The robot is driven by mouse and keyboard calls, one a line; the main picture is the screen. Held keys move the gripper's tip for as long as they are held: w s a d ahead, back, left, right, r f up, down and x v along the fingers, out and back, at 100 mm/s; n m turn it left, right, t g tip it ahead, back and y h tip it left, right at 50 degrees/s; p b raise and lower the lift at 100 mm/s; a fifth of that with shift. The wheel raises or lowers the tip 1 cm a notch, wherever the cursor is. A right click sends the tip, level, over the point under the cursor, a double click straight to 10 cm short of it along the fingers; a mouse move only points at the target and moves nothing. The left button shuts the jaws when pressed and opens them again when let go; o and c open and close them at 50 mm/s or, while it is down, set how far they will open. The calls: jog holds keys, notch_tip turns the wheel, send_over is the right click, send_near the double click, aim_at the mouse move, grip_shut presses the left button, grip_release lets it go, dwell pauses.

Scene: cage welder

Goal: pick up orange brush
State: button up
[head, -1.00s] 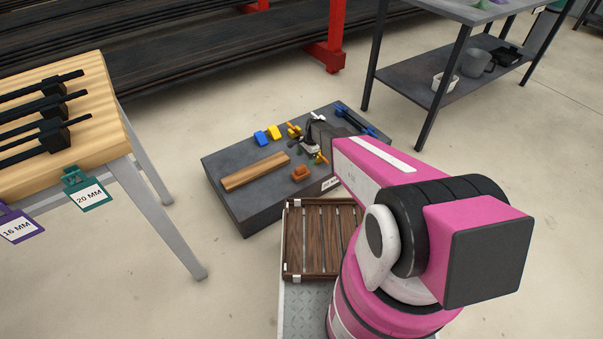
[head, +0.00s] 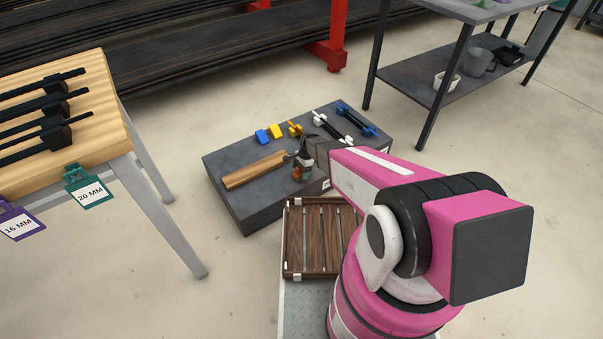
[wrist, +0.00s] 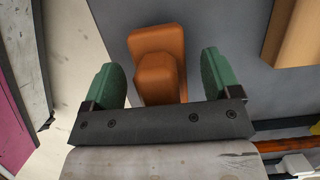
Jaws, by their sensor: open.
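The orange brush (wrist: 157,42) lies on the dark grey low block (head: 233,202). It has a flat base with a raised narrower part. In the wrist view it sits between the two green fingers of my gripper (wrist: 161,66), with a gap on each side. My gripper is open and points down over the brush. In the head view the gripper (head: 303,162) covers most of the brush, so the height between them is hard to tell.
A wooden bar (head: 253,171) lies left of the brush. Blue and yellow pieces (head: 269,133), an orange-yellow piece (head: 295,129) and long white and blue tools (head: 356,121) lie behind. A slatted wooden crate (head: 309,271) stands in front. A workbench (head: 150,168) is at the left.

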aim_at(299, 169)
jog(key=c, duration=1.1)
jog(key=shift+r, duration=0.1)
jog(key=shift+r, duration=0.45)
jog(key=r, duration=0.2)
jog(key=s+r, duration=0.1)
jog(key=r, duration=0.1)
jog(key=shift+s+a, duration=0.1)
jog(key=shift+a, duration=0.1)
jog(key=s+a+r, duration=0.1)
jog(key=s+r, duration=0.1)
jog(key=s, duration=0.1)
jog(key=s+a+r, duration=0.2)
jog(key=s, duration=0.1)
jog(key=s+a+r, duration=0.2)
jog(key=s, duration=0.1)
